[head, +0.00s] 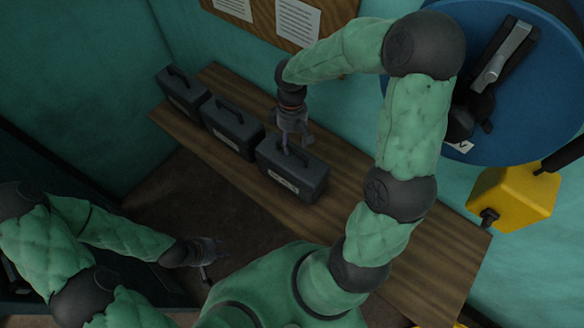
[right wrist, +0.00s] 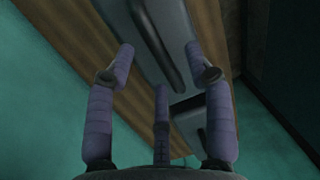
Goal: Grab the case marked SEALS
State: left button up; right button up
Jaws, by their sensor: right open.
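Three dark grey cases with top handles stand in a row on a wooden bench (head: 400,245): a far left one (head: 180,92), a middle one (head: 232,128) and a near right one (head: 293,178). The near one bears a pale label on its front; I cannot read SEALS on any. My right gripper (head: 294,144) is open and empty over the near case. In the right wrist view, its fingers (right wrist: 165,70) spread to either side of that case's handle (right wrist: 152,42), apparently without gripping it. My left gripper (head: 208,258) hangs low at left, its jaws too dark to judge.
The bench to the right of the near case is clear, partly hidden by my right arm. A blue round reel (head: 545,100) and a yellow box (head: 513,197) are on the teal wall at right. A board with papers (head: 297,22) hangs behind.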

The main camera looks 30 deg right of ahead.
aim_at(293, 149)
jog(key=shift+s+f, duration=0.2)
jog(key=shift+f, duration=1.7)
jog(key=shift+a, duration=0.1)
grip_shut()
jog(key=shift+r, duration=0.1)
